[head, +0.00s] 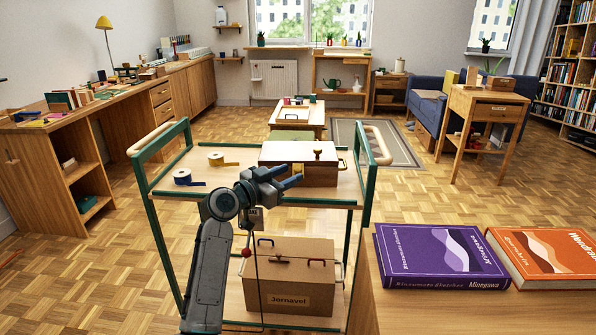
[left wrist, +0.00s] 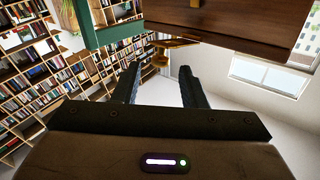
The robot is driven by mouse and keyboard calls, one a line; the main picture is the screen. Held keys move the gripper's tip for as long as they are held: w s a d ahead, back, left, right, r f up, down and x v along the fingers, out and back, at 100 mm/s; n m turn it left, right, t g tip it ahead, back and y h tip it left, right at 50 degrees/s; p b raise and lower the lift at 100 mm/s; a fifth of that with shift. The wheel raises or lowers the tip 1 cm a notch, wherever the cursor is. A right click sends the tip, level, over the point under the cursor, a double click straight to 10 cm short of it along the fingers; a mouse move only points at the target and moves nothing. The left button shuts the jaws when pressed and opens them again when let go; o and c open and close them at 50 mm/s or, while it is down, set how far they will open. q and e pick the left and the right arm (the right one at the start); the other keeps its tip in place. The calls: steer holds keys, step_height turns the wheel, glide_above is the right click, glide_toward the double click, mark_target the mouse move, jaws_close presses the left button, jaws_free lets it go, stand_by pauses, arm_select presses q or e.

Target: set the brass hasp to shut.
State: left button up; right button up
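A wooden box (head: 279,153) stands on the trolley's upper shelf. A brass piece with a rounded top, which looks like the hasp (head: 318,152), stands up at the lid's right part. In the left wrist view, brass parts (left wrist: 175,43) jut out beside the dark wooden box (left wrist: 225,20), beyond the fingertips. I cannot tell how far the hasp is turned. My left gripper (head: 294,174) is in front of the box and hides part of its front. The left wrist view shows its fingers (left wrist: 160,80) apart with nothing between them. My right gripper is not in view.
The green-framed trolley (head: 366,168) has posts and wooden handles at both sides. Blue tape (head: 183,177) and yellow tape (head: 218,160) lie left of the box. A cardboard-coloured box (head: 290,297) sits on the lower shelf. Purple (head: 440,255) and orange (head: 545,255) books lie at right.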

mark_target(295, 172)
arm_select(q)
steer(key=shift+x, duration=2.1)
jaws_close()
